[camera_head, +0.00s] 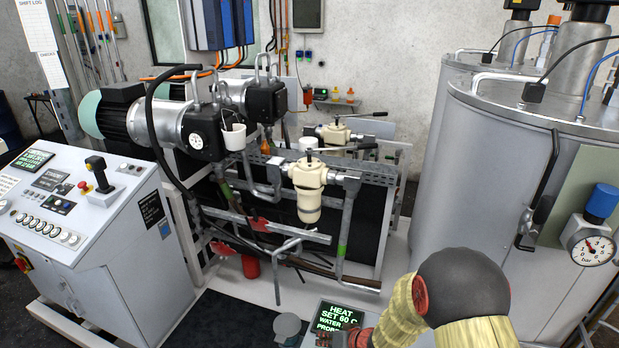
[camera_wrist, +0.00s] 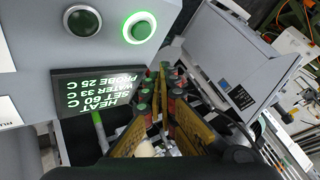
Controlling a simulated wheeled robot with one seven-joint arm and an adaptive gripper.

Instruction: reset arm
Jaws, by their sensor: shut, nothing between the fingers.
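My gripper (camera_wrist: 162,82) shows in the wrist view, its long yellow-and-dark fingers converging near the middle of the picture. It is shut with nothing between the fingertips. A grey panel with a dark display (camera_wrist: 98,100) is to the left of the fingers; its green text reads heat set 60 C, water 33 C, probe 25 C. Above the display are a green-ringed button (camera_wrist: 138,27) and a dark green button (camera_wrist: 83,22). In the head view my arm rises at the lower right and partly hides the same display (camera_head: 338,316). I cannot make out the fingertips there.
A white control console (camera_head: 95,240) with a joystick stands at the left. A pump rig (camera_head: 300,190) with pipes and hoses fills the middle. Large metal tanks (camera_head: 470,165) stand at the right, with a pressure gauge (camera_head: 592,247) in front. A dark mat (camera_head: 225,320) lies at the bottom.

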